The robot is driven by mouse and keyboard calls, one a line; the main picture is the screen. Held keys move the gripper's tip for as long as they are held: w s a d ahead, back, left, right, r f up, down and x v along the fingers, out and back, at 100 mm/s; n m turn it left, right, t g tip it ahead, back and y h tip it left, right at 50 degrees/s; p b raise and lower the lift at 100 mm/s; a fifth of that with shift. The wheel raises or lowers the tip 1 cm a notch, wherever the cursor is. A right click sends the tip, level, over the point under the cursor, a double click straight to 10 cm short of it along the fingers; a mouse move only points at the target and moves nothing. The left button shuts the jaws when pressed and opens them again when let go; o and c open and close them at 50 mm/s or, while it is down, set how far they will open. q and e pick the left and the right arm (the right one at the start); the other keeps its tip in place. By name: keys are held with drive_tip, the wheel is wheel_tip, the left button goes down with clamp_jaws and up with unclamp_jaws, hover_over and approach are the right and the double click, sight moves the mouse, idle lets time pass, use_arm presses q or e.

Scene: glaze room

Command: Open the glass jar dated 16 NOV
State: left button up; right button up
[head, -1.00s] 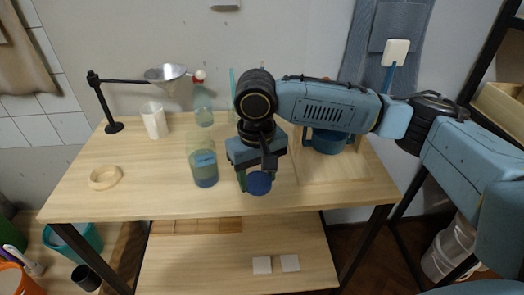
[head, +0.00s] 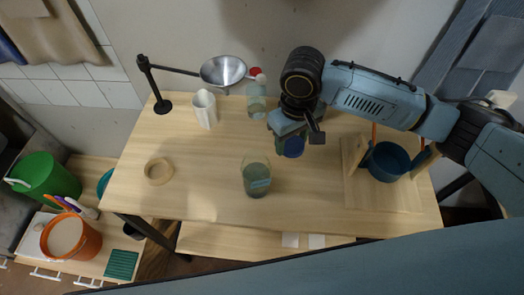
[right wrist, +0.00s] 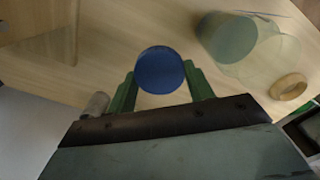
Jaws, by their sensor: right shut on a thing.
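A clear glass jar (head: 257,181) with a pale blue label stands upright on the wooden table, near its front middle. Its lower part is filled with something grey-green. No lid shows on it, and the date is too small to read. In the right wrist view the jar (right wrist: 240,42) is at the upper right. My right gripper (head: 291,143) is behind and right of the jar, apart from it. It is shut on a round blue lid (right wrist: 160,70), which sits between its green fingers. My left gripper is not in view.
A pale ring (head: 159,171) lies left of the jar. A metal bowl (head: 222,71) on a black stand, a white cup (head: 205,110) and a bottle (head: 256,100) are at the back. A blue pot (head: 388,163) is at the right. The table's front left is clear.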

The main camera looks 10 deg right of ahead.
drive_tip(key=shift+a+f, duration=0.1)
drive_tip(key=shift+f, duration=0.2)
hover_over(287, 168)
wheel_tip(287, 168, down, 5)
drive_tip(key=shift+s+f+b, duration=0.1)
drive_tip(key=shift+f+b, duration=0.05)
drive_tip(key=shift+b, duration=0.15)
drive_tip(key=shift+f, duration=0.65)
wheel_tip(287, 168, down, 3)
drive_tip(key=shift+r, duration=0.1)
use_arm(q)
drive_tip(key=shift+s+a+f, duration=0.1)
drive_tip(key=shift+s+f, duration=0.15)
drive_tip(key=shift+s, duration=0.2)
use_arm(e)
drive_tip(key=o, duration=1.1)
drive_tip(key=shift+c, duration=0.2)
